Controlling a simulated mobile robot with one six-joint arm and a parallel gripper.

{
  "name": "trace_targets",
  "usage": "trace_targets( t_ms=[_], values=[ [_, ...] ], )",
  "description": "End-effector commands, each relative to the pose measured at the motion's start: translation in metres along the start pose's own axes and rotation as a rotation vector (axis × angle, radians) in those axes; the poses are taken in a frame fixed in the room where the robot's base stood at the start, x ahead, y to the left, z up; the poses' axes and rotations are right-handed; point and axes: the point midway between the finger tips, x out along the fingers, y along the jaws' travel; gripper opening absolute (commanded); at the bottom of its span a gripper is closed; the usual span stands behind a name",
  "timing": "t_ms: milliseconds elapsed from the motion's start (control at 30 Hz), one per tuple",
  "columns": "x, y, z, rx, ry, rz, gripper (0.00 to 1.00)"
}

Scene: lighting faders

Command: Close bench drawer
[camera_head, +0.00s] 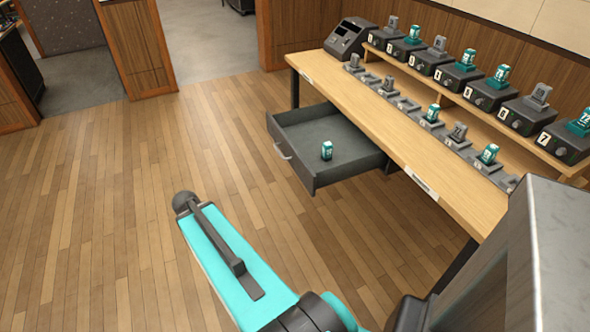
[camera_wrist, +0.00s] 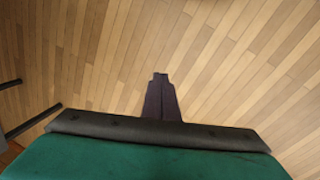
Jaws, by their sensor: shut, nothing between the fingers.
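The bench drawer (camera_head: 350,171) is dark grey and stands pulled out from under the wooden bench (camera_head: 428,147) in the head view. Its light handle (camera_head: 283,151) is on the front, facing left. A small teal block with a white label (camera_head: 327,150) stands inside on the drawer floor. My gripper (camera_wrist: 160,76) shows in the wrist view as dark fingers held together, empty, above bare wooden floor. The drawer cannot be made out in the wrist view. In the head view my teal arm reaches over the floor in front of the drawer, apart from it.
Several numbered dark fader boxes (camera_head: 463,76) stand on a raised shelf, and a row of smaller units with teal or grey caps sits along the bench top. A dark console (camera_head: 350,40) stands at the far end. The floor (camera_head: 130,215) left of the drawer is clear.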

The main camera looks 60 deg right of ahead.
Motion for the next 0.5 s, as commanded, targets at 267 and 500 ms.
trace_targets(
  t_ms=[267,500],
  values=[
    [-0.027,0.087,-0.032,0.122,0.105,0.075,0.00],
    [-0.057,0.166,-0.040,0.227,0.183,0.154,0.00]
  ],
)
